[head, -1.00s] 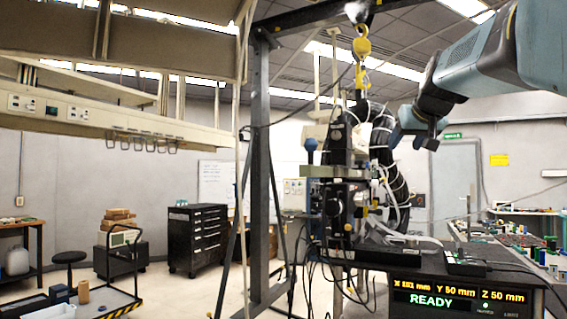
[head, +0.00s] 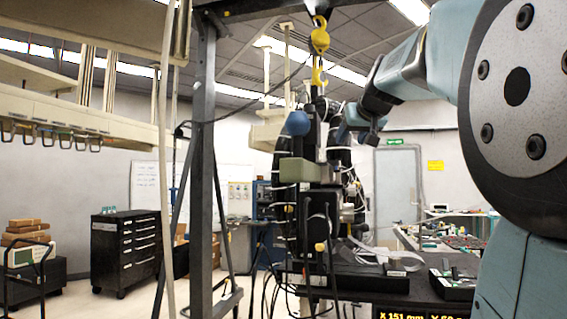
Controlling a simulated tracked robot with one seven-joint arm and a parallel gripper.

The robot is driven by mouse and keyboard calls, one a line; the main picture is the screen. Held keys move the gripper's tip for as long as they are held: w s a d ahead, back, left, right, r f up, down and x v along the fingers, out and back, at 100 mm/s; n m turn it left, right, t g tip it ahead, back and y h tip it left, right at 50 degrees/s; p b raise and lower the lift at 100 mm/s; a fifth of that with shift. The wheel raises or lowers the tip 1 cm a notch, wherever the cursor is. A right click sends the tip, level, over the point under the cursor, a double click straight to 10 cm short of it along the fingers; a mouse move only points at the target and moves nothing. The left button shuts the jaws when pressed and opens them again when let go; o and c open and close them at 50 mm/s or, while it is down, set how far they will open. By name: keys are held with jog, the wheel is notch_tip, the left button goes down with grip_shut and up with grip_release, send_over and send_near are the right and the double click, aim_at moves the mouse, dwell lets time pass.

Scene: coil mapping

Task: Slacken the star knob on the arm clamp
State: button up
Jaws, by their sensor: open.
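The dark stage assembly (head: 318,218) stands on the bench near the picture's middle. A blue round knob (head: 298,122) sits at its upper left, and a small yellow knob (head: 320,247) shows low on its front. I cannot tell whether either is the star knob, and no star shape is clear. A greenish-grey block (head: 302,171) crosses the assembly's front. My gripper (head: 358,138) is open, at the upper right of the assembly and right of the blue knob. Its fingertips are small and overlap the dark background, so I cannot tell if they touch anything.
A grey gantry post (head: 201,150) stands left of the assembly, and a yellow hook (head: 320,40) hangs above it. Cables trail below and beside it. The bench (head: 433,287) holds small parts at right. A black drawer cabinet (head: 126,252) stands at back left, with open floor nearby.

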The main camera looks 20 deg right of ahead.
aim_at(332, 163)
jog(key=x, duration=1.4)
jog(key=shift+w+a+r, duration=0.1)
jog(key=shift+w+a, duration=0.2)
jog(key=c, duration=0.8)
